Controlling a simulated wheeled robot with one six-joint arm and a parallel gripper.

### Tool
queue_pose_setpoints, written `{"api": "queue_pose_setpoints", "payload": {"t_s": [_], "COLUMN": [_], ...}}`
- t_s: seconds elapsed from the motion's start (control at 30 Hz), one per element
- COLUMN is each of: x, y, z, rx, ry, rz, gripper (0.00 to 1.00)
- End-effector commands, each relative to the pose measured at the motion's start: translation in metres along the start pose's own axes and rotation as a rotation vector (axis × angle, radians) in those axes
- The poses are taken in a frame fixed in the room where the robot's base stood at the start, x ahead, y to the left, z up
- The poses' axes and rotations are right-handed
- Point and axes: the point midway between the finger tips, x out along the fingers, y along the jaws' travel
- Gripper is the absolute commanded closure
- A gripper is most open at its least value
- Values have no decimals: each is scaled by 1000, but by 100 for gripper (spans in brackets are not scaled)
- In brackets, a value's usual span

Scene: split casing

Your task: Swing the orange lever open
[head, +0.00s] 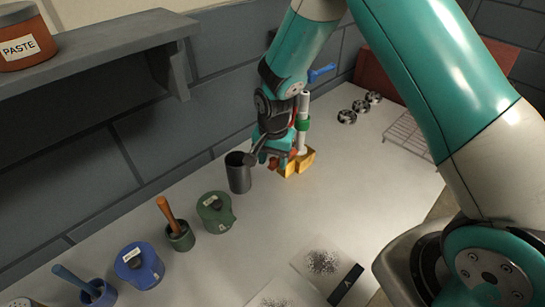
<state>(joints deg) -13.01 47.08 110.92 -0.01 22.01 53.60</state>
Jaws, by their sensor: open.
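My gripper (268,157) is at the end of the teal arm, low over the white counter, in front of a white upright post (303,115) with a green ring. Its jaws are open, though the fingers are small and partly hidden by the arm. A yellow-orange block-like part (304,161) sits at the foot of the post, just right of the gripper. A small orange-red piece (273,163) shows close by the fingers. I cannot tell which of these is the orange lever, or whether the gripper touches it. A blue handle (322,73) sticks out near the top of the post.
A dark grey cup (239,172) stands close left of the gripper. Green and blue lidded pots (214,212) and mortars (179,236) line the counter's left. Dark rings (361,106) and a wire rack (408,134) lie at right. A shelf (110,55) overhangs upper left.

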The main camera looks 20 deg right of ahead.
Motion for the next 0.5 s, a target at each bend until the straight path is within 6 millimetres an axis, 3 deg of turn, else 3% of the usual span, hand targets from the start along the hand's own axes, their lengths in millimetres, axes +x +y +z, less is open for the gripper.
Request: {"api": "queue_pose_setpoints", "payload": {"t_s": [0.07,0.27,0.5], "x": [0,0,0], "y": [0,0,0], "z": [0,0,1], "rx": [0,0,-12], "ry": [0,0,-1], "rz": [0,0,0], "gripper": [54,100,100]}}
